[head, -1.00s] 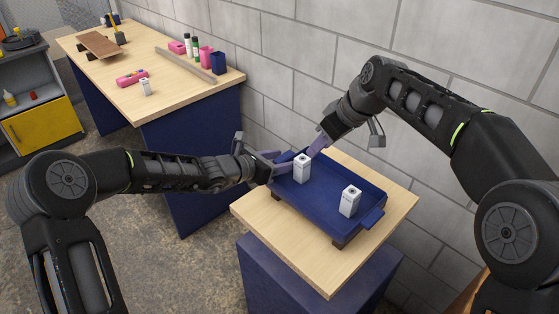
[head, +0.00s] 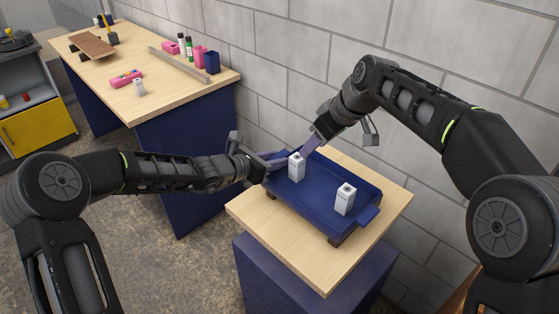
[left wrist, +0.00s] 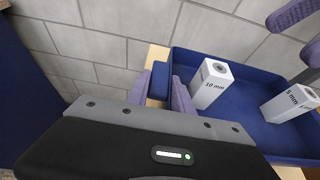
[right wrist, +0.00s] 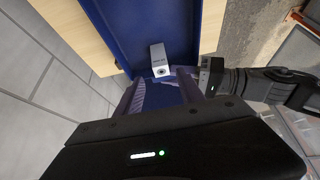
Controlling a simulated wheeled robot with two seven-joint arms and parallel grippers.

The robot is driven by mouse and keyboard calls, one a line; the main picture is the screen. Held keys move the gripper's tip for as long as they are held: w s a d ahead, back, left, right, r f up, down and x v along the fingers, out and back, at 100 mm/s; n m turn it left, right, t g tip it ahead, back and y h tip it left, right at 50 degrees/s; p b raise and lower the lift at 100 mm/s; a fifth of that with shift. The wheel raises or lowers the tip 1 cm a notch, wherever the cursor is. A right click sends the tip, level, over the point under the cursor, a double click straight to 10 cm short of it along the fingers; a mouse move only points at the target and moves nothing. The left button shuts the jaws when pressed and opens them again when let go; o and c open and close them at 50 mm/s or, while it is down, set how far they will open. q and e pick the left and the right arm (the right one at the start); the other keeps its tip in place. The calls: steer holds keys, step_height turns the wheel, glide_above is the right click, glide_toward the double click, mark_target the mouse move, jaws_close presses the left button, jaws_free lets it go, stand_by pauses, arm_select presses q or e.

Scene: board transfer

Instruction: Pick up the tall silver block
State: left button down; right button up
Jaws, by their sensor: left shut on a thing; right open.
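Two silver-white blocks stand upright in the blue tray (head: 325,186): a left block (head: 297,168) and a right block (head: 345,200). In the left wrist view the nearer one reads 10 mm (left wrist: 211,84) and the other (left wrist: 290,103) is cut by the edge. I cannot tell which is taller. My left gripper (head: 276,161) is shut on the tray's blue handle (left wrist: 158,80) at its left end. My right gripper (head: 308,148) is open and empty, just behind the left block. In the right wrist view one block (right wrist: 159,60) stands beyond its open fingers (right wrist: 163,92).
The tray rests on dark feet on a small wooden-topped stand (head: 290,255) against a grey block wall. A floor gap separates the two tables.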

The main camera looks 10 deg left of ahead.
mark_target(299, 158)
steer(key=shift+o, duration=0.7)
steer(key=shift+w+a+f, duration=0.25)
steer(key=shift+w+a, duration=0.05)
steer(key=shift+a, duration=0.15)
steer(key=shift+w+a+f, duration=0.2)
steer(key=shift+w+a, duration=0.05)
steer(key=shift+a, duration=0.2)
steer(key=shift+d+r+g+h, duration=0.15)
steer(key=shift+r+g+h, duration=0.15)
steer(key=shift+r+h, duration=0.3)
steer(key=shift+w, duration=0.1)
steer(key=x, duration=0.6)
steer(key=shift+w+f, duration=0.1)
steer(key=shift+f, duration=0.2)
steer(key=shift+a+x, duration=0.2)
steer(key=shift+x, duration=1.1)
steer(key=shift+a+x, duration=0.15)
steer(key=shift+x, duration=1.15)
steer(key=shift+r, duration=0.1)
